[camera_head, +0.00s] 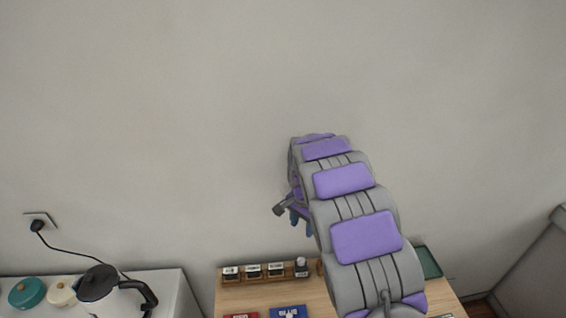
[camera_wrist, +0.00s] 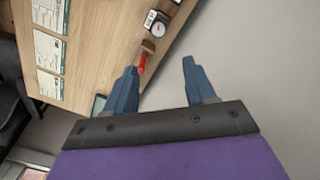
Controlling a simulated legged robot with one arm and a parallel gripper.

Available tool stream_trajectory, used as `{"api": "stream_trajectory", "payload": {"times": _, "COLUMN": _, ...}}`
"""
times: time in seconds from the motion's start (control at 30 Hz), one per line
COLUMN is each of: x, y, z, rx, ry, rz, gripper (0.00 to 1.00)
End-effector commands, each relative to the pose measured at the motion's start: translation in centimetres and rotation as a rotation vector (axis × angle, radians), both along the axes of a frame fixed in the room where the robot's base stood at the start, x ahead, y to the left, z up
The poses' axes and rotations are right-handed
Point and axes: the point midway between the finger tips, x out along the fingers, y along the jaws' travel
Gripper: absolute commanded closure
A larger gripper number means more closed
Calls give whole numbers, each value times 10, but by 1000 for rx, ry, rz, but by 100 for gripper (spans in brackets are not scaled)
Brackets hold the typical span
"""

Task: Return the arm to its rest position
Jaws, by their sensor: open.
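My arm, grey with purple pads, reaches up and forward over the counter in the head view. My gripper (camera_wrist: 161,86) has two blue fingers spread apart with nothing between them in the wrist view. In the head view only a little of the gripper (camera_head: 300,222) shows, beside and partly behind the arm. The wooden counter (camera_head: 262,299) lies below it.
A rack of small dark-labelled items (camera_head: 254,272) stands at the counter's back edge. A blue item (camera_head: 288,312) and a red item (camera_head: 241,316) lie in front. A green tray (camera_head: 429,262) is right of my arm. A kettle (camera_head: 100,285) stands on the white cabinet at left. The wall is close behind.

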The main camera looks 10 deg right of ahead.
Motion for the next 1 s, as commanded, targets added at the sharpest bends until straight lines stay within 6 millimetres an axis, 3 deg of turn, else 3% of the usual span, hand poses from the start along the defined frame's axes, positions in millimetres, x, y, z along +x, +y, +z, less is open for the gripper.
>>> {"api": "stream_trajectory", "payload": {"times": 0.13, "x": -6, "y": -1, "z": 6, "rx": -2, "ry": 2, "rz": 11, "gripper": 45}}
{"api": "stream_trajectory", "payload": {"times": 0.27, "x": -26, "y": -6, "z": 27, "rx": -11, "ry": 7, "rz": 49, "gripper": 45}}
{"api": "stream_trajectory", "payload": {"times": 0.6, "x": -122, "y": -17, "z": 92, "rx": -16, "ry": 46, "rz": 232, "gripper": 45}}
{"api": "stream_trajectory", "payload": {"times": 1.0, "x": -252, "y": -14, "z": 133, "rx": 22, "ry": 88, "rz": 485, "gripper": 45}}
